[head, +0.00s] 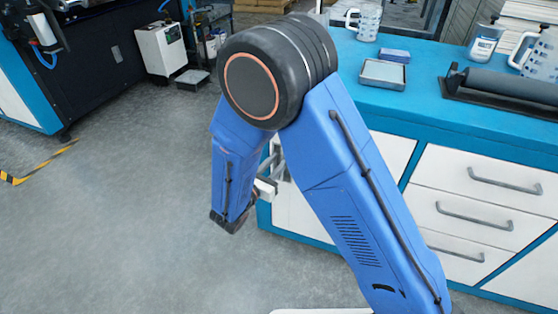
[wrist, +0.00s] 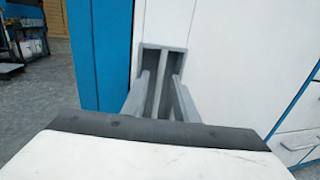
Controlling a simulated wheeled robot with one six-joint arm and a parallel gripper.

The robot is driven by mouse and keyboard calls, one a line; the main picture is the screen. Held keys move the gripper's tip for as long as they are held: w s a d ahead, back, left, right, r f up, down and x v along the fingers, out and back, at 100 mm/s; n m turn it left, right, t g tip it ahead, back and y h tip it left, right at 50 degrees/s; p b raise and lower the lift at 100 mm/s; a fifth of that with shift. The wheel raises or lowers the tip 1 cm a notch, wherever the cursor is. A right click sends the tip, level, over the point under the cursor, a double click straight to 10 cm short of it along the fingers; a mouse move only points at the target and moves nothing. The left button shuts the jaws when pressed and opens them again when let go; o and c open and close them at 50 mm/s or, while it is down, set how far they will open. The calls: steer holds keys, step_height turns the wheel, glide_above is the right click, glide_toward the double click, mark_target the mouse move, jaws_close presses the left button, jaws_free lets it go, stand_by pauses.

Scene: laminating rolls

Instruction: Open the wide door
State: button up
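The wide door is the white front panel (head: 378,160) at the left end of the blue-framed cabinet in the head view, largely covered by my arm. In the wrist view its white face (wrist: 225,65) fills the middle and right, and it looks closed. My gripper (head: 276,158) is in front of this panel, with its grey fingers pointing at it. In the wrist view the fingers (wrist: 163,62) reach up to the white face near a vertical seam.
Drawers (head: 470,215) with grey bar handles are right of the door. The blue countertop (head: 425,110) holds a tray (head: 383,74), a dark roller (head: 510,88) and measuring jugs (head: 364,20). Grey floor (head: 110,230) is clear to the left. A white machine (head: 162,48) stands farther back.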

steer(key=shift+w+d, duration=0.25)
steer(key=shift+w, duration=0.2)
jaws_close()
stand_by(1.2)
